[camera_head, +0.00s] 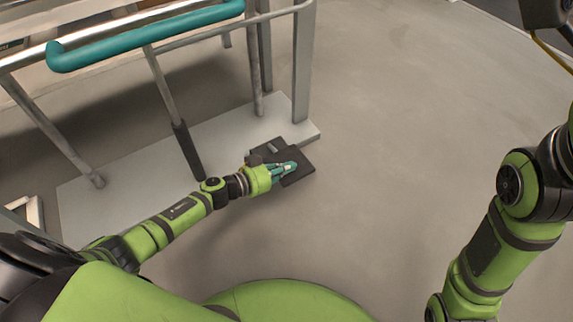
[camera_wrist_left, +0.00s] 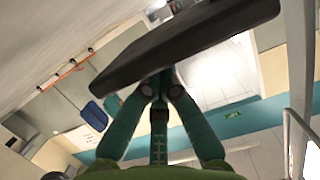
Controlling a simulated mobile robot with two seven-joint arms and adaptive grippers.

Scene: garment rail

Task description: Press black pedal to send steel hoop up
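The black pedal (camera_head: 298,174) is a flat dark plate at the right front edge of the rail's pale base. In the left wrist view the pedal (camera_wrist_left: 190,40) is a dark slab across the top. My left gripper (camera_head: 289,168) is over the pedal in the head view, its teal fingers drawn together with nothing seen between them. In the wrist view its fingertips (camera_wrist_left: 160,80) meet the slab's edge; whether they touch it is unclear. A polished steel bar (camera_head: 110,28), possibly the steel hoop, runs across the upper left. My right gripper is out of frame.
A teal tube (camera_head: 150,36) lies along the rail's top. Grey posts (camera_head: 303,65) rise from the pale base plate (camera_head: 225,130), and a rod with a black sleeve (camera_head: 188,150) slants down to it. The grey floor (camera_head: 400,130) to the right is clear.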

